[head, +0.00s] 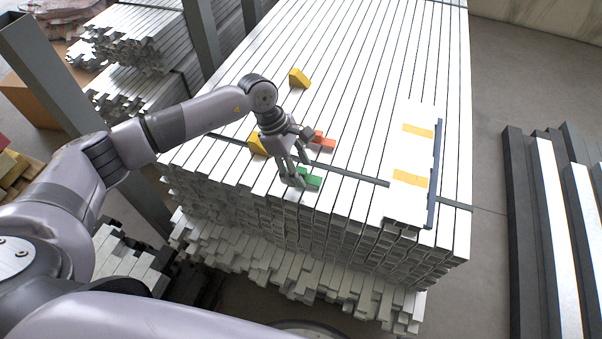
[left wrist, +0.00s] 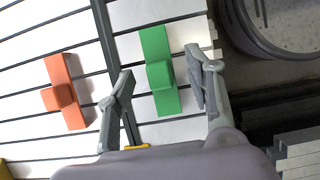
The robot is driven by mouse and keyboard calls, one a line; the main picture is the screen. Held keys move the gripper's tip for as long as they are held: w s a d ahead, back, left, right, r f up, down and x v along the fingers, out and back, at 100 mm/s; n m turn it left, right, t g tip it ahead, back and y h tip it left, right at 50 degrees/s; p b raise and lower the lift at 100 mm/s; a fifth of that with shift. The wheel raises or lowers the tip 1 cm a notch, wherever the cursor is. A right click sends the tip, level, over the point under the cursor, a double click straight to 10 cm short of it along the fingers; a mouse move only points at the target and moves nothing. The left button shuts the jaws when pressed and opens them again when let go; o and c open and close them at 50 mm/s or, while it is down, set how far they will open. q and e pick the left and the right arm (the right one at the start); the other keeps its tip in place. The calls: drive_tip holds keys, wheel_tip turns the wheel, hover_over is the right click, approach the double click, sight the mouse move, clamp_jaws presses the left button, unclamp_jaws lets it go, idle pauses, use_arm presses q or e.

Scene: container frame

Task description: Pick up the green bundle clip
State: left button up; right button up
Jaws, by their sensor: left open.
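The green bundle clip (head: 309,179) lies on top of the stack of white metal profiles, close to its front end. In the left wrist view the green clip (left wrist: 160,72) is a flat bar with a raised block in its middle. My left gripper (head: 296,182) is open just above the clip. In the left wrist view the fingers of my left gripper (left wrist: 162,82) stand on either side of the clip's lower part, with gaps to it. My right gripper is not in view.
An orange clip (head: 322,140) lies behind the green one. Yellow blocks (head: 299,78) sit farther back and left (head: 257,145). A dark strap (head: 350,174) crosses the stack. A white plate with yellow marks (head: 411,155) and a blue-grey bar (head: 435,175) lie right.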

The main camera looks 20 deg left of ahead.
use_arm(q)
drive_tip(key=shift+d+f, duration=0.3)
drive_tip(key=shift+f, duration=0.35)
clamp_jaws()
